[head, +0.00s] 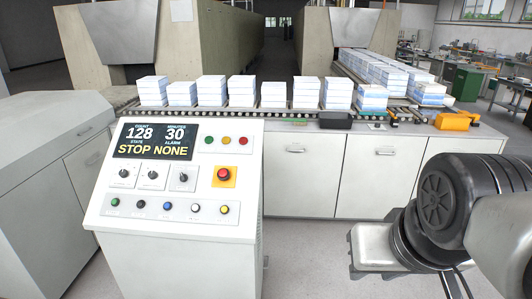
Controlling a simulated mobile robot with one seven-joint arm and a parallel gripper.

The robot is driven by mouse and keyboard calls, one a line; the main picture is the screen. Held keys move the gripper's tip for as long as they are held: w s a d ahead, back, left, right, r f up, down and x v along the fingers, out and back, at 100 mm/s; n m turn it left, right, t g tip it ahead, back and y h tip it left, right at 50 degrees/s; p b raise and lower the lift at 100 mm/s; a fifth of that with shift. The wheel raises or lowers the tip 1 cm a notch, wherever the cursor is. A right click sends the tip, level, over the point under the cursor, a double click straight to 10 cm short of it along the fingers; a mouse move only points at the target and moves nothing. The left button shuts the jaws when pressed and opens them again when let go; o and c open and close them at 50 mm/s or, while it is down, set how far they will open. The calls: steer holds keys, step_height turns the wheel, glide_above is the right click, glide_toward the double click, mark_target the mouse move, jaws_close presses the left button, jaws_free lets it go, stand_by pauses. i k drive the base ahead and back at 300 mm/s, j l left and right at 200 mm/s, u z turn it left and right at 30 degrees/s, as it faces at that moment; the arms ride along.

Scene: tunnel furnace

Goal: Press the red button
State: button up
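The red button (224,174) is a round mushroom-shaped knob on a yellow square plate, on the right side of a white sloped control panel (125,212). Nothing covers it. A small red lamp or button (243,141) sits above it, in a row with a green and a yellow one. The panel's display (156,141) reads count 128, minutes 30, state STOP, alarm NONE. My gripper (354,256) is at the lower right, to the right of the panel and well apart from the red button. Its fingers are not clear enough to tell open from shut.
Three dark rotary knobs (152,175) and a row of several coloured buttons (168,207) share the panel. Behind it, a roller conveyor (290,112) carries white-and-blue stacks (211,91). White cabinets (300,175) stand right of the panel. Open air lies between gripper and panel.

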mark_target(223, 174)
steer(key=i+j, duration=0.1)
steer(key=j, duration=0.4)
steer(key=i+j, duration=0.1)
steer(key=j, duration=0.35)
steer(key=i+j, duration=0.15)
steer(key=j, duration=0.35)
steer(key=i+j, duration=0.1)
steer(key=j, duration=0.4)
